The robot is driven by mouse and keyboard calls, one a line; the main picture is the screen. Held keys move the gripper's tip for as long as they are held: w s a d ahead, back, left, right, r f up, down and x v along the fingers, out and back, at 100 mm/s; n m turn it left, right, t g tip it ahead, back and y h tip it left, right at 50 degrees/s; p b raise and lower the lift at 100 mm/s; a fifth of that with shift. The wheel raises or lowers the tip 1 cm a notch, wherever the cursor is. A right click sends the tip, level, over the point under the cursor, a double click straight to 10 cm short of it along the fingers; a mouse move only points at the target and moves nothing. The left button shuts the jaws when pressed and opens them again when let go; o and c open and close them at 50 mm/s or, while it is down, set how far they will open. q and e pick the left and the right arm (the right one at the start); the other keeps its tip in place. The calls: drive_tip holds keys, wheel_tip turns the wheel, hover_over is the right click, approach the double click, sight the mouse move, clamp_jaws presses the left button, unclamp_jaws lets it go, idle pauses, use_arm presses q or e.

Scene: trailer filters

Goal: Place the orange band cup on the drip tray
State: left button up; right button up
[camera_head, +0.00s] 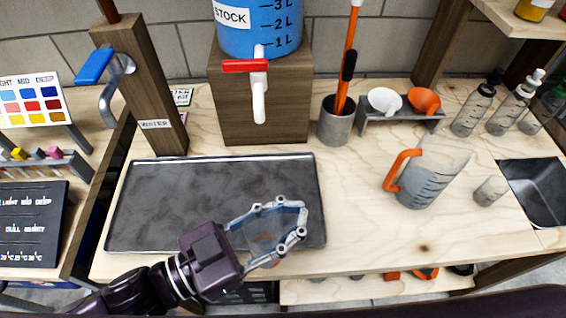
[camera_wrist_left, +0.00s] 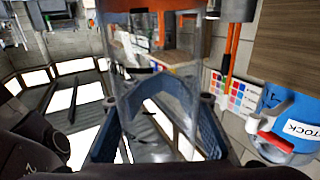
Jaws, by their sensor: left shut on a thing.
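My left gripper (camera_head: 290,222) is shut on the clear orange band cup (camera_head: 262,238), over the front right part of the dark drip tray (camera_head: 150,200). Only a faint orange patch and a clear wall of the cup show between the fingers in the head view. In the left wrist view the blue fingers close around the cup's clear wall (camera_wrist_left: 160,88), with orange at the top edge. I cannot tell whether the cup touches the tray. My right gripper is not in view.
A wooden stand with a blue stock tank (camera_head: 258,25) and red-handled tap (camera_head: 259,75) rises behind the tray. A blue-handled water tap (camera_head: 96,66) is at left. A grey tool pot (camera_head: 336,122) and orange-handled jug (camera_head: 424,178) stand right. Bare bench lies right of the tray.

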use_arm(q)
drive_tip(key=w+p, duration=0.3)
drive_tip(key=w, duration=1.4)
wheel_tip(320, 180, down, 7)
drive_tip(key=shift+b, duration=0.35)
drive_tip(key=shift+s, duration=0.1)
drive_tip(key=o, duration=1.2)
drive_tip(key=shift+f, duration=0.1)
drive_tip(key=shift+o, duration=0.2)
drive_tip(key=shift+a, duration=0.2)
